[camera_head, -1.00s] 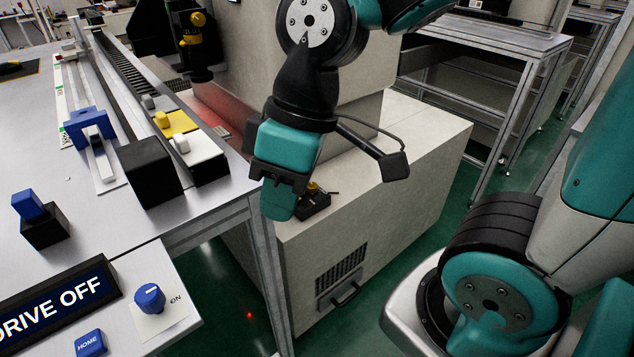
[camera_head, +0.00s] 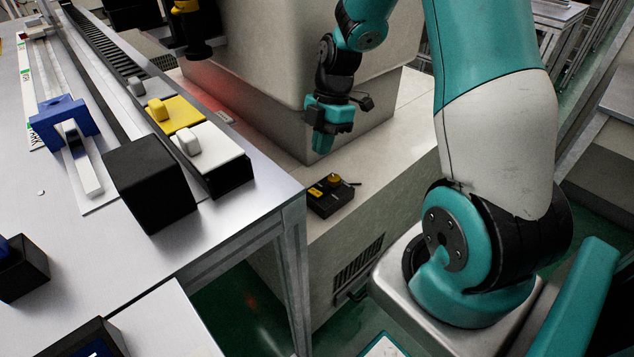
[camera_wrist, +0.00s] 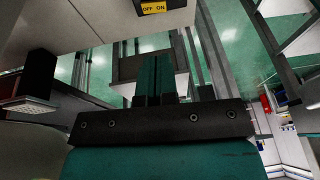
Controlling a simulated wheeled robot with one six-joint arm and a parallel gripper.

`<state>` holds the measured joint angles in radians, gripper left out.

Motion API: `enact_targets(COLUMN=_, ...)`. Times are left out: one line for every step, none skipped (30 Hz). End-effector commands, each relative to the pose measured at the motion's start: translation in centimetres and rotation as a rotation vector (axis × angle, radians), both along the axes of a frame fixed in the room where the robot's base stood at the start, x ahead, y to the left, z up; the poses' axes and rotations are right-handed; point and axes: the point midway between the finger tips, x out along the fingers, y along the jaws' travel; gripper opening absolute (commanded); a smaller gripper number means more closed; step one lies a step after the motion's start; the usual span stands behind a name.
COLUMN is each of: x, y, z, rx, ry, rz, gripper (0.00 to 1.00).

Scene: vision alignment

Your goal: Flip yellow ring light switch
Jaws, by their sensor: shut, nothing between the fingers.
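A small black switch box with a yellow knob (camera_head: 334,181) sits on the beige ledge, right of the table. In the wrist view, a yellow OFF/ON label (camera_wrist: 155,7) on a dark part shows at the top edge; the knob does not show there. My gripper (camera_head: 322,146) is shut and empty, fingers pointing down. In the head view it appears just above and behind the switch box, apart from it. Its shut fingers also show in the wrist view (camera_wrist: 154,70).
The beige ledge (camera_head: 405,148) is clear right of the switch box. The tall beige housing (camera_head: 290,60) stands behind my gripper. The metal table (camera_head: 235,225) at left holds yellow and white blocks (camera_head: 177,113), a black cube (camera_head: 150,182) and a blue bracket (camera_head: 62,120).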

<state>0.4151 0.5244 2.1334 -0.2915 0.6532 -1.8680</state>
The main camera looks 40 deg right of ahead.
Motion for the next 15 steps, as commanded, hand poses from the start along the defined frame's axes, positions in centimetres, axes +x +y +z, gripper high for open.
enact_targets(x=-0.2, y=0.4, z=-1.2, rx=0.003, ry=0.006, rz=0.002, gripper=0.0)
enact_targets(x=-0.2, y=0.6, z=-1.9, rx=0.003, ry=0.006, rz=0.002, gripper=0.0)
enact_targets(x=-0.3, y=0.9, z=-2.7, rx=0.003, ry=0.006, rz=0.002, gripper=0.0)
enact_targets(x=-0.4, y=1.1, z=-3.3, rx=0.003, ry=0.007, rz=0.003, gripper=0.0)
enact_targets(x=-0.4, y=1.3, z=-4.0, rx=0.002, ry=0.007, rz=0.003, gripper=0.0)
enact_targets(x=-0.4, y=1.5, z=-4.7, rx=0.002, ry=0.005, rz=0.002, gripper=0.0)
enact_targets(x=-0.5, y=1.7, z=-5.3, rx=0.002, ry=0.006, rz=0.003, gripper=0.0)
enact_targets(x=-0.5, y=1.9, z=-5.8, rx=0.001, ry=0.004, rz=0.003, gripper=0.0)
enact_targets(x=-0.6, y=2.0, z=-6.5, rx=0.001, ry=0.006, rz=0.003, gripper=0.0)
enact_targets(x=-0.7, y=1.9, z=-7.0, rx=0.001, ry=0.005, rz=0.001, gripper=0.0)
enact_targets(x=-0.8, y=1.9, z=-7.4, rx=0.001, ry=0.005, rz=0.002, gripper=0.0)
enact_targets(x=-0.9, y=2.0, z=-8.0, rx=0.001, ry=0.003, rz=0.003, gripper=0.0)
enact_targets(x=-1.0, y=2.0, z=-8.3, rx=0.001, ry=0.003, rz=0.004, gripper=0.0)
enact_targets(x=-1.0, y=2.0, z=-8.6, rx=0.001, ry=0.003, rz=0.004, gripper=0.0)
enact_targets(x=-1.1, y=2.0, z=-8.9, rx=0.001, ry=0.002, rz=0.004, gripper=0.0)
